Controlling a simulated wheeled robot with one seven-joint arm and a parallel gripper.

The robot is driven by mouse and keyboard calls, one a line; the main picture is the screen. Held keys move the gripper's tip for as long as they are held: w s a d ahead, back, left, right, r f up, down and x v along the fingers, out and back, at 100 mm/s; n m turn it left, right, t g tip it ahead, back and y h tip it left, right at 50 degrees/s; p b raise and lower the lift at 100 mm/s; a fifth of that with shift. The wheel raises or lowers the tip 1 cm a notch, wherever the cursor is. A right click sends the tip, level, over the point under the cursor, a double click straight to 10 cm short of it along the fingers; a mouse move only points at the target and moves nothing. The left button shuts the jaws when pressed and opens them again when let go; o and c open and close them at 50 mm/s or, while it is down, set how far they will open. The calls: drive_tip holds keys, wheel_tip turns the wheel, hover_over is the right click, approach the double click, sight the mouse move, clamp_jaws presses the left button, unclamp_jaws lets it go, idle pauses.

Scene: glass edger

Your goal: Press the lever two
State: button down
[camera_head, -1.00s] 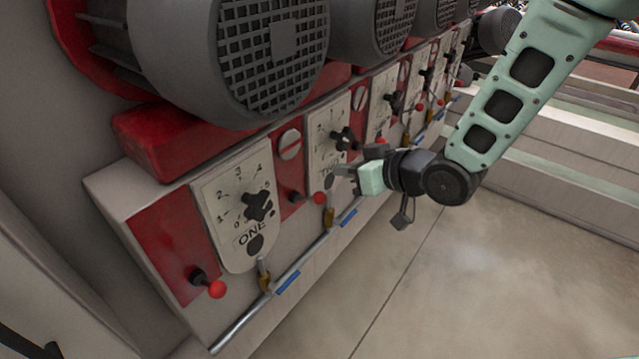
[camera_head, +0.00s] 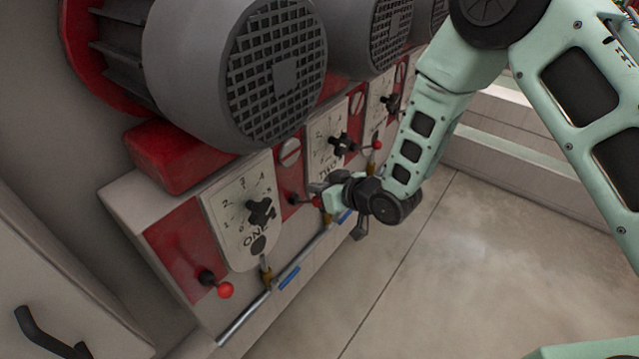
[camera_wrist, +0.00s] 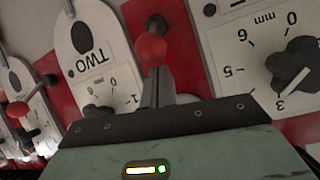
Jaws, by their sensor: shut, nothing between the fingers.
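The lever with a red ball (camera_head: 318,201) sits on the red panel between the plate marked ONE (camera_head: 236,215) and the plate marked TWO (camera_head: 326,150). In the wrist view its red ball (camera_wrist: 150,50) stands straight beyond my fingertips, with the plate marked TWO (camera_wrist: 90,45) to its left, upside down. My gripper (camera_head: 314,188) is shut and empty, right at this lever. In the wrist view the closed fingers (camera_wrist: 155,88) end just below the ball. I cannot tell whether they touch it. My gripper partly hides the lever in the head view.
Another red-ball lever (camera_head: 225,290) juts out left of plate ONE, and one (camera_head: 377,145) lies beyond plate TWO. Black dial knobs (camera_head: 260,211) stick out of the plates. Large grey motors (camera_head: 275,75) overhang the panel. A pipe (camera_head: 290,270) runs below. The floor at right is clear.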

drive_tip(key=shift+s+d+f, duration=0.15)
drive_tip(key=shift+s+f, duration=0.05)
drive_tip(key=shift+f, duration=0.1)
